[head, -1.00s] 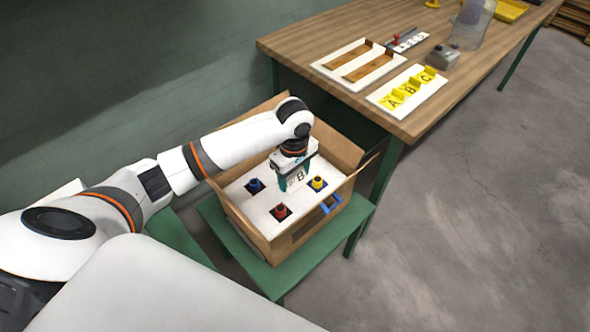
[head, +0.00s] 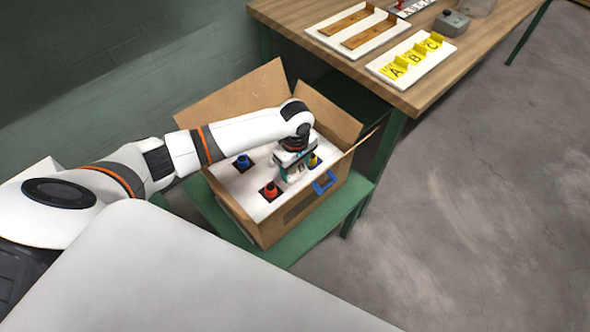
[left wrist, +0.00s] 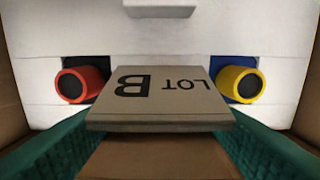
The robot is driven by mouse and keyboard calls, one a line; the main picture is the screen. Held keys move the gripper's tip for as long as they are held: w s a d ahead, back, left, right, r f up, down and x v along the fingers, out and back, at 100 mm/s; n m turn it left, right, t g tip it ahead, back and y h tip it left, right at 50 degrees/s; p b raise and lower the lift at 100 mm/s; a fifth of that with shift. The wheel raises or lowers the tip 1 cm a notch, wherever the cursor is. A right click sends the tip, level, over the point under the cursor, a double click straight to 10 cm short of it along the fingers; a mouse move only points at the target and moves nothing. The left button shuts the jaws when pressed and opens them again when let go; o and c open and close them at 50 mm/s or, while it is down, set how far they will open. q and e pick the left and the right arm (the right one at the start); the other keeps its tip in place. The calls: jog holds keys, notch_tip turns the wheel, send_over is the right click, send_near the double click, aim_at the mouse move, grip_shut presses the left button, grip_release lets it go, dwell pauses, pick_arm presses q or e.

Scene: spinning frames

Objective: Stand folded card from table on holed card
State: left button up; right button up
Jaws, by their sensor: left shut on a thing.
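A folded card marked "LOT B" (left wrist: 170,95) is held between the teal fingers of my left gripper (head: 291,180), which is shut on it. In the left wrist view the card's lettering appears upside down. The white holed card (head: 232,180) lies inside an open cardboard box, with dark square holes and coloured round pieces in them. My gripper is low over it, between the red piece (head: 269,190) and the yellow piece (head: 313,160). The blue piece (head: 243,161) is to the left. Whether the folded card touches the holed card cannot be told. My right gripper is not in view.
A wooden table (head: 290,25) behind holds a white board with yellow A, B, C cards (head: 414,57) and a board with brown strips (head: 350,30).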

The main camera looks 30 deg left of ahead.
aim_at(295, 167)
pick_arm(q)
notch_tip(295, 167, down, 2)
jog(key=shift+f, duration=0.1)
jog(key=o, duration=0.9)
notch_tip(295, 167, up, 12)
jog(key=shift+r+p, duration=0.1)
jog(key=shift+p, duration=0.6)
